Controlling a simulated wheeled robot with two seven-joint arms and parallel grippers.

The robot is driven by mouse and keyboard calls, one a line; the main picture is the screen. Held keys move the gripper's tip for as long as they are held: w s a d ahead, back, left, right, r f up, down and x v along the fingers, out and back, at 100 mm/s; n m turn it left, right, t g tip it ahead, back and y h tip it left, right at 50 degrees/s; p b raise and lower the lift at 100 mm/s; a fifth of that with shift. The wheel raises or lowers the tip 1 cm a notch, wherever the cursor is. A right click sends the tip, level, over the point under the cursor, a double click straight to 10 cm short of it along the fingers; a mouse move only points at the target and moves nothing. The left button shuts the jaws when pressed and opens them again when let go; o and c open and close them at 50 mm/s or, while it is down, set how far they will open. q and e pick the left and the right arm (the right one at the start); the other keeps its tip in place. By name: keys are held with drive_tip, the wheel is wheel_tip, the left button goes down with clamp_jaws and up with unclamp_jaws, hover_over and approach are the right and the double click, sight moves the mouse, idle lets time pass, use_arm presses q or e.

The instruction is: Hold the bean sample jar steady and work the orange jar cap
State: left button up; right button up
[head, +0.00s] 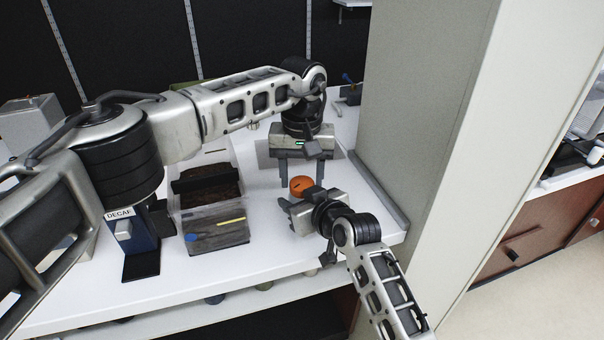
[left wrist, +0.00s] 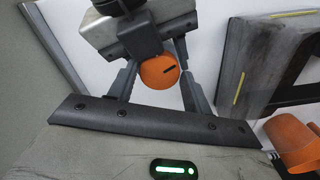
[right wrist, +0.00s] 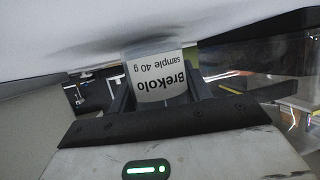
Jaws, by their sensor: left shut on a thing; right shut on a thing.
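The orange jar cap (head: 301,186) is at the right of the white counter. My left gripper (head: 300,180) comes down from above, shut on the cap, one finger on each side. My right gripper (right wrist: 160,98) is shut on the jar's body from the side, below the cap. In the head view the jar is hidden.
A clear bin (head: 216,222) with dark contents stands left of the jar. A dark blue unit labelled DECAF (head: 141,240) stands further left. A grey wall panel (head: 415,110) closes off the right side. An orange object (left wrist: 295,140) shows at the left wrist view's right edge.

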use_arm(q)
drive_tip(key=o, duration=0.8)
drive_tip(key=shift+r, duration=0.1)
drive_tip(key=shift+o, duration=0.2)
drive_tip(key=shift+r, duration=0.9)
drive_tip(key=n, duration=0.6)
drive_tip(key=shift+n, duration=0.4)
drive_tip(key=n, duration=0.4)
drive_tip(key=shift+n, duration=0.3)
drive_tip(key=n, duration=0.3)
drive_tip(key=shift+n, duration=0.3)
